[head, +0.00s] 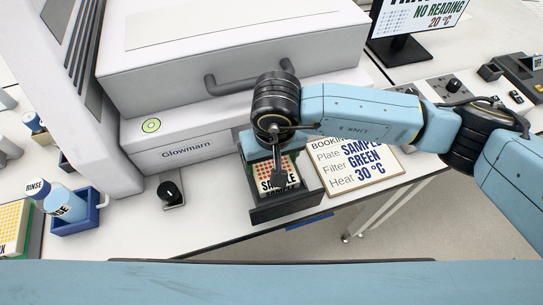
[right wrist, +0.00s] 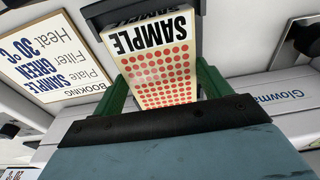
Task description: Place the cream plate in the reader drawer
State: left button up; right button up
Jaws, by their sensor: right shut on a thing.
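The cream plate (head: 291,176) has red dots and a SAMPLE label. My right gripper (head: 274,170) points down over the drawer and is shut on the plate, with a green finger on each side in the right wrist view (right wrist: 160,82). The dark grey reader drawer (head: 287,209) stands open at the front of the Glowmarn reader (head: 215,140). The plate lies within the drawer's outline; I cannot tell whether it rests on the drawer floor. The plate's dotted top also shows in the right wrist view (right wrist: 158,72). My left gripper is not in view.
A booking card (head: 335,180) reading SAMPLE, GREEN, 30 °C lies right of the drawer. A black knob (head: 169,190) is to its left. A blue holder (head: 80,220) with a RINSE bottle and another dotted plate (head: 12,225) stand at far left. The table's front edge is close below the drawer.

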jog(key=shift+f, duration=0.2)
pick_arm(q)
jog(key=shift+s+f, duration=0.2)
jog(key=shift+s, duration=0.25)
pick_arm(e)
jog(key=o, duration=1.1)
jog(key=shift+r, duration=0.1)
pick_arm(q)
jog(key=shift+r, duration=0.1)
pick_arm(e)
jog(key=shift+r, duration=0.2)
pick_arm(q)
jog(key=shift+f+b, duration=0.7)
pick_arm(e)
notch_tip(320, 180, up, 12)
jog(key=s, duration=0.1)
jog(key=shift+s+d, duration=0.2)
jog(key=shift+f, duration=0.1)
